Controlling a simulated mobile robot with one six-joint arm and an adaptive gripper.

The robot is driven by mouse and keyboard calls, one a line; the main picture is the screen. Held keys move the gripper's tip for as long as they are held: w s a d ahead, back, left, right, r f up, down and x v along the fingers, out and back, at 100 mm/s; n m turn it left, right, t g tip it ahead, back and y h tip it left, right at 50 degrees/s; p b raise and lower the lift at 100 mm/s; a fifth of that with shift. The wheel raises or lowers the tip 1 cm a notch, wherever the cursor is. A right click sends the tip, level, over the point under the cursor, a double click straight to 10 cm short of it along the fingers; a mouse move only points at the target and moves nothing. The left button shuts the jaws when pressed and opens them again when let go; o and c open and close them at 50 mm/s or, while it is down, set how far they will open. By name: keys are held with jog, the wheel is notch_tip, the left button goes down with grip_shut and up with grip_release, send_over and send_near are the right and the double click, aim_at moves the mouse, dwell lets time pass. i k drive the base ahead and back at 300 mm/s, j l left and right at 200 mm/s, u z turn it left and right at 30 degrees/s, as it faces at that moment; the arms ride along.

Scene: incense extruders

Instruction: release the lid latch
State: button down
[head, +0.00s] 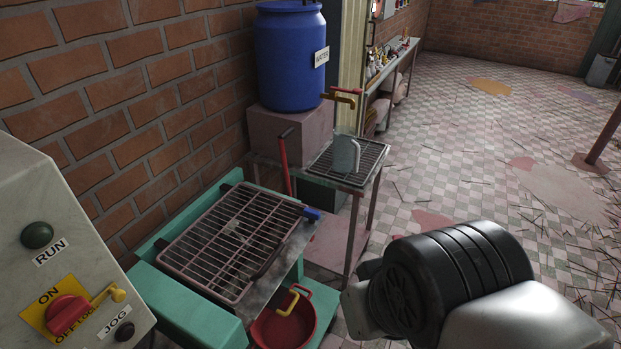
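A wire-grid lid (196,282) lies closed over the trough of a green machine (170,300) at lower left. A small blue piece (312,213), which looks like the lid latch, sits at the lid's right corner. It appears to be at the lid's edge; whether it is engaged is too small to tell. My arm's black and grey links show at lower right, to the right of the machine. My gripper is outside the picture, so its state and its distance from the latch are hidden.
A control box (60,220) with a red switch (68,314) stands at left. A red basin (268,332) with a yellow hooked piece (288,303) is below the trough. Behind are a blue water barrel (290,60) and a jug (346,153) on a rack. Open floor lies right.

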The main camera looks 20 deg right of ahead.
aim_at(312, 215)
jog(key=i+l, duration=1.1)
jog(key=l+z, duration=0.05)
